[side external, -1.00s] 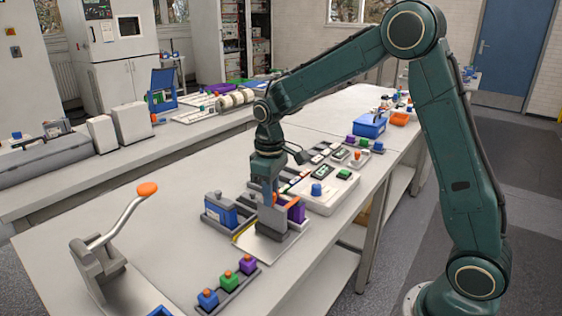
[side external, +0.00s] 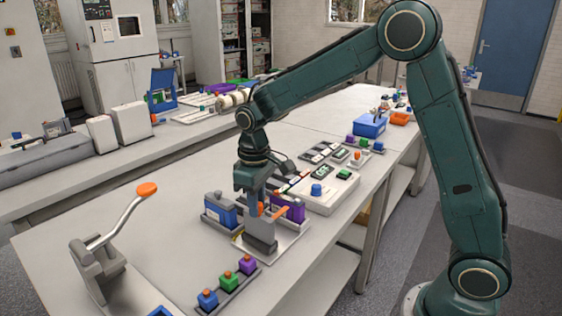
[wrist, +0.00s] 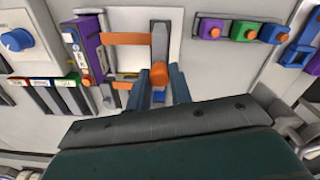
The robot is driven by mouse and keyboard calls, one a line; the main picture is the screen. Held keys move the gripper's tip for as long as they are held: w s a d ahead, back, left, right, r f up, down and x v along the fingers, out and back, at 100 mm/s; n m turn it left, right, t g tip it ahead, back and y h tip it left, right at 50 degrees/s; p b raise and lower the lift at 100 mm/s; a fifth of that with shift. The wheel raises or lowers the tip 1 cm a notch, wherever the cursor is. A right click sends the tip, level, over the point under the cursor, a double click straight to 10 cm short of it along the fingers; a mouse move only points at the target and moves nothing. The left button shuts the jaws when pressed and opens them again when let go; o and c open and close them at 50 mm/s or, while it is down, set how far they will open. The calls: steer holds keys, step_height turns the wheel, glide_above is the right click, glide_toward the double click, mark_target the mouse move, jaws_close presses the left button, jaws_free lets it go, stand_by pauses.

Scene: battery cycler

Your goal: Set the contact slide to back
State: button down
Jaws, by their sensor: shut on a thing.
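The contact slide has an orange round knob (wrist: 159,73) and a grey block (side external: 261,238), on a pale base plate (side external: 289,238). In the wrist view the knob is between the two blue fingers of my gripper (wrist: 160,82). My gripper (side external: 258,208) is shut on the knob in the side view, where its fingers partly hide it. Orange contact bars (wrist: 138,39) reach from the slide toward a purple cell (wrist: 88,48). The purple cell (side external: 292,209) stands at the right of the fixture in the side view. The contact tips are too small to judge.
A blue cell (side external: 221,211) stands in a holder just left of my gripper. A rack with small coloured cells (side external: 228,284) is in front. A lever with an orange handle (side external: 147,189) stands at left. A white panel with a blue knob (side external: 316,190) is at right.

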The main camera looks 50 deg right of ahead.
steer(key=shift+a, duration=0.3)
steer(key=c, duration=1.4)
jaws_free()
steer(key=shift+o, duration=0.7)
steer(key=shift+d+r, duration=0.1)
step_height(320, 180, up, 14)
